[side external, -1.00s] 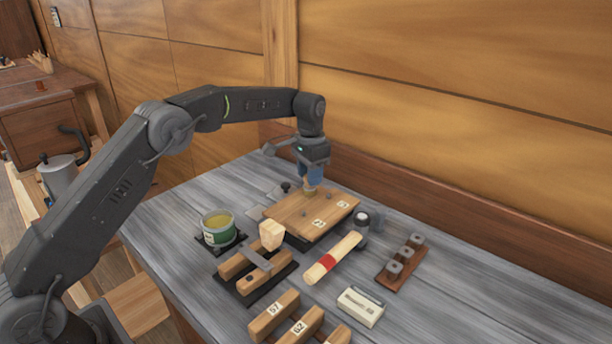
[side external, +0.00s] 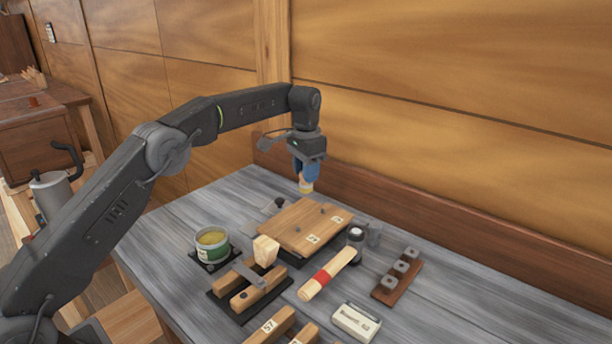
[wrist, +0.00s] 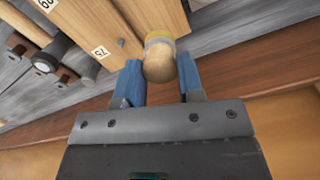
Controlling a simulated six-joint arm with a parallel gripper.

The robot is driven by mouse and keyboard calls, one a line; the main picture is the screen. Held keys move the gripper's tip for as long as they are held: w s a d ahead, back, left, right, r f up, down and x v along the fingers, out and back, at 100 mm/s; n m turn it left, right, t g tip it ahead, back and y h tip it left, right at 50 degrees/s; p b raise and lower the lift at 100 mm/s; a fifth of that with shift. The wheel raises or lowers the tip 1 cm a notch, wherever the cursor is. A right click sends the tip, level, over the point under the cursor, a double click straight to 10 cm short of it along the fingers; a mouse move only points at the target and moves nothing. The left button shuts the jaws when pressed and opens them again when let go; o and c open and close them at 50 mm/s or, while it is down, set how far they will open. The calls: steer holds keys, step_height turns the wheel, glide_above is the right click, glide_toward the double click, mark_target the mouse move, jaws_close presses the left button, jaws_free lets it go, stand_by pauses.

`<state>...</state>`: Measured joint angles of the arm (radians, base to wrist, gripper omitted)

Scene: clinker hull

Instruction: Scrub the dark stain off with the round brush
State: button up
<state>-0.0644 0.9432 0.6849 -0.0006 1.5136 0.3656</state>
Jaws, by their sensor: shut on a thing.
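My gripper (side external: 306,172) has blue fingers, shut on the round brush (side external: 306,187). The brush also shows in the wrist view (wrist: 160,64) as a rounded pale wooden knob with a yellow band behind it. In the side view the brush hangs just above and behind the far edge of the wooden plank panel (side external: 300,224). The panel has numbered labels and small grey studs. I cannot make out a dark stain on its visible part, and the brush's underside is hidden.
A rack with grey pieces (side external: 397,273) stands right. The wall rises behind.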

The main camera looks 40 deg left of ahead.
steer(key=shift+r, duration=1.65)
